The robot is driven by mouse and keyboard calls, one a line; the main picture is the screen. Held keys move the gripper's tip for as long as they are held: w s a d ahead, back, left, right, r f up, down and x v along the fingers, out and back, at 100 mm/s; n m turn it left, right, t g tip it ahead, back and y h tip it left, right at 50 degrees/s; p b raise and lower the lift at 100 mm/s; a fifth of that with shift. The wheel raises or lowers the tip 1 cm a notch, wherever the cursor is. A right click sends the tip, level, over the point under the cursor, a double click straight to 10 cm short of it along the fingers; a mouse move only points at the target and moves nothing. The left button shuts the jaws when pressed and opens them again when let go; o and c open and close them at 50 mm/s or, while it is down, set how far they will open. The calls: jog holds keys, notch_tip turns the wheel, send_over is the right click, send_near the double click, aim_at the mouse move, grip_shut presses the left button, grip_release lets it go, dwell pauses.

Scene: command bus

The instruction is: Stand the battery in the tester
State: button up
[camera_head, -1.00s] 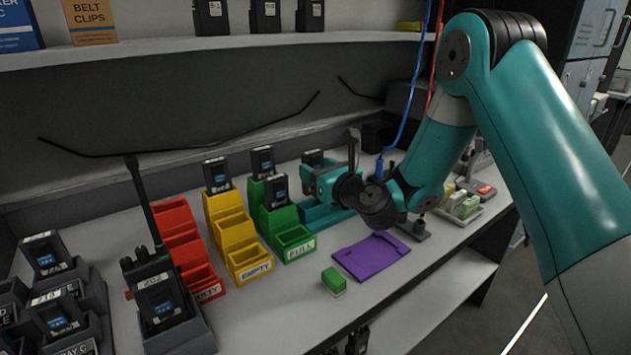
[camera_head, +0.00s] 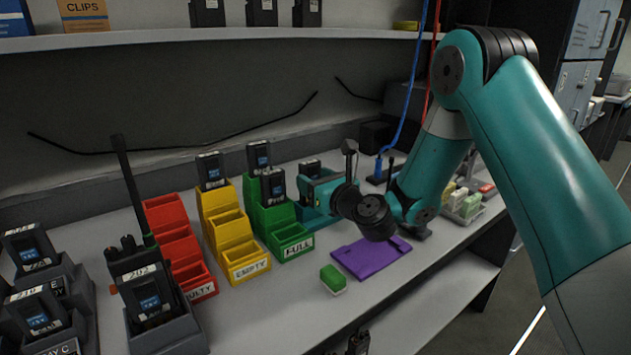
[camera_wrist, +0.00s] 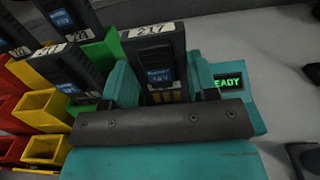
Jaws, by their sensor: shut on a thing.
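A black battery (camera_wrist: 157,62) labelled 217 is between my gripper's fingers (camera_wrist: 160,88) in the wrist view, upright, with its contacts low down. Its top also shows in the head view (camera_head: 309,168). My gripper (camera_head: 312,186) is shut on it. The teal tester (camera_wrist: 240,90) is just beyond and to the right, its green display ending in "EADY". In the head view the tester (camera_head: 318,220) is mostly behind my gripper. The gripper's dark bar hides the battery's lower end, so I cannot tell whether it is seated.
Green FULL (camera_head: 292,243), yellow EMPTY (camera_head: 242,262) and red FULTY-type (camera_head: 198,280) racks stand left of the tester; the green and yellow ones hold batteries. A radio (camera_head: 147,290) stands at left.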

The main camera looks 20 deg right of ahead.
jog(key=shift+f+b, duration=1.1)
jog(key=shift+f, duration=0.25)
jog(key=shift+f, duration=0.15)
jog(key=o, duration=1.1)
